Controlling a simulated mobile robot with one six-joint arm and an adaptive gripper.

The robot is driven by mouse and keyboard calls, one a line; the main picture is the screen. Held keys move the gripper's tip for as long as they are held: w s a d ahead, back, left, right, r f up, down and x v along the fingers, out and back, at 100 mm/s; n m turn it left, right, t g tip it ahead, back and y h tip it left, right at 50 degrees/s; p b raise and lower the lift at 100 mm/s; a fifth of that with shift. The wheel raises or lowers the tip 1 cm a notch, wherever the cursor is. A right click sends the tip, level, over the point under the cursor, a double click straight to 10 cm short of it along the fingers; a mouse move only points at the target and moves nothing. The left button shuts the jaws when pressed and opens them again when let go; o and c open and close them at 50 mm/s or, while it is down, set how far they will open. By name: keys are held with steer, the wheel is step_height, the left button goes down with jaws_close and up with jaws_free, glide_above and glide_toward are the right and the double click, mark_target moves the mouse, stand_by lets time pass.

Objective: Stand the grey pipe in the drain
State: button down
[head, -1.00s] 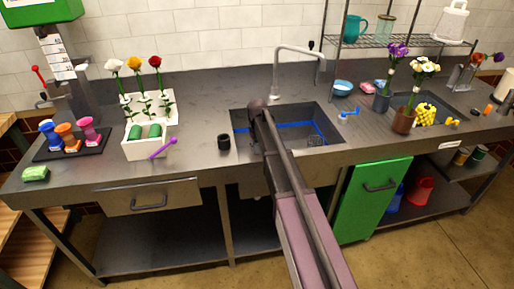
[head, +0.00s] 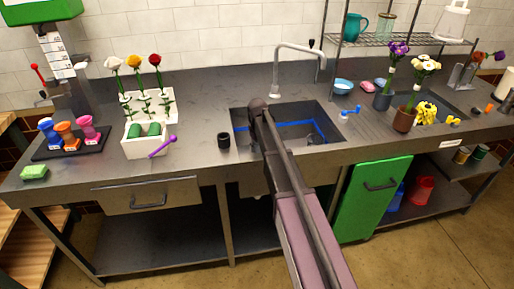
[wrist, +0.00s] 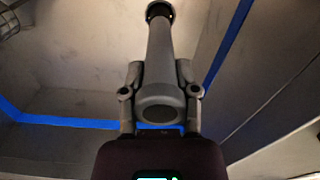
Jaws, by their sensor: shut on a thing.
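The grey pipe (wrist: 160,58) shows in the wrist view, with its open near end towards the camera. My gripper (wrist: 160,72) is shut on it, one finger on each side. The pipe's far end meets a dark round ring (wrist: 160,10) at the top edge of the picture. I cannot tell whether this ring is the drain or the pipe's own rim, nor whether the pipe is inside the drain. In the head view, the sink (head: 240,140) is partly covered by my arm. The pipe and drain cannot be made out there.
A blue line (wrist: 70,122) runs around the sink walls. A wire-like item (wrist: 8,22) lies at the upper left of the wrist view. A faucet (head: 300,48) rises behind the sink.

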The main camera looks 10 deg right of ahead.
steer(key=shift+f+b, duration=1.35)
steer(key=shift+f, duration=0.05)
stand_by(0.5)
steer(key=shift+c, duration=1.4)
jaws_free()
steer(key=shift+r, duration=0.15)
step_height(320, 180, up, 28)
steer(key=p, duration=2.8)
